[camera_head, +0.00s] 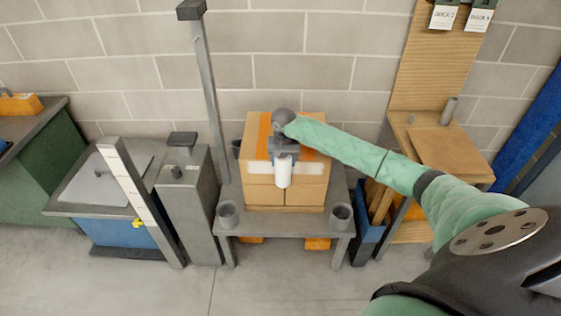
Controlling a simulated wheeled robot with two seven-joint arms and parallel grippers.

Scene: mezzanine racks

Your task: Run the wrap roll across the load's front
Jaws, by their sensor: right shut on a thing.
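The load (305,194) is a stack of tan cardboard boxes with orange strips on top, standing on a grey table (283,222). My right gripper (284,157) is at the middle of the load's front and is shut on the white wrap roll (284,174). The roll hangs upright below the gripper, close to the front face; I cannot tell whether it touches. A pale band (257,173) shows across the front on both sides of the roll. The gripper and roll hide the middle of the front. My left gripper is out of view.
Grey cups stand at the table's front left (228,214) and front right (341,215) corners. A tall grey post (208,90) rises left of the load. A wooden rack (440,146) stands at right, with a blue bin (369,232) beside it. The floor in front is clear.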

